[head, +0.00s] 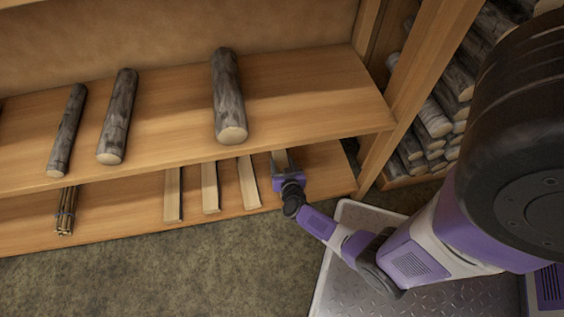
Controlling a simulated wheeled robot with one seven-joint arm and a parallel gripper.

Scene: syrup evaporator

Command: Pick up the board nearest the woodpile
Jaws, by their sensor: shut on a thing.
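Several pale boards lie on the lower shelf (328,178), side by side: a left board (173,196), a middle board (210,188) and another board (249,184). The rightmost board (281,159) is the one nearest the woodpile (432,122), which is stacked in the bay to the right. My gripper (286,172) is shut on the near part of this rightmost board. The board's far end is hidden under the upper shelf. I cannot tell whether the board touches the lower shelf.
The upper shelf (300,95) overhangs the boards and carries several logs, including a thick log (228,95). A bundle of sticks (66,211) lies at the lower left. A wooden post (412,100) stands right of my gripper. Open floor (200,270) lies in front.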

